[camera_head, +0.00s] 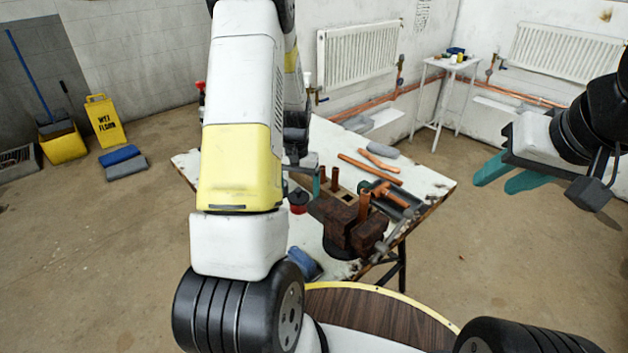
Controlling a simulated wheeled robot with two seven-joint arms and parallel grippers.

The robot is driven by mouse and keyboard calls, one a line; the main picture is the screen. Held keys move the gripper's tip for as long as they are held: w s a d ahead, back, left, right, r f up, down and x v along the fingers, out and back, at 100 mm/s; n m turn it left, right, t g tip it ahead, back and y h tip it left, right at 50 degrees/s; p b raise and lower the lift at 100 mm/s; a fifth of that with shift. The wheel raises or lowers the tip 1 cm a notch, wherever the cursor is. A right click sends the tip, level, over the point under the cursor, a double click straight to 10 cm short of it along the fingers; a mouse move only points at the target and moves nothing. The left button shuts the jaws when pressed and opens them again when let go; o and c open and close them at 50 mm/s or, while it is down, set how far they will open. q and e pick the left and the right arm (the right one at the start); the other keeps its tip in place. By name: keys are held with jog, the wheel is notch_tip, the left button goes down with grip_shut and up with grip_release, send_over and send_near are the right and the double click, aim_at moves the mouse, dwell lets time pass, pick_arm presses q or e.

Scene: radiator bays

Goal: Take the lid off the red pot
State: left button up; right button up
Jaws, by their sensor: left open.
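The red pot (298,202) is small, with a dark top, and stands on the white worktable (425,178) just right of my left forearm. My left arm hides part of its left side. My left gripper (314,181) is open, just above and beside the pot. One teal finger shows, and the rest is hidden behind the arm. I cannot tell whether it touches the lid. My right gripper (493,185) hangs in the air right of the table, its two teal fingers apart and empty.
A blue cloth (304,264) lies at the near edge. A white stand (442,85) and radiators (357,53) line the back wall. The floor at right is clear.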

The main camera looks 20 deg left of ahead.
pick_arm(q)
jog(key=shift+f, duration=0.2)
jog(key=c, duration=1.4)
jog(key=shift+r, duration=0.15)
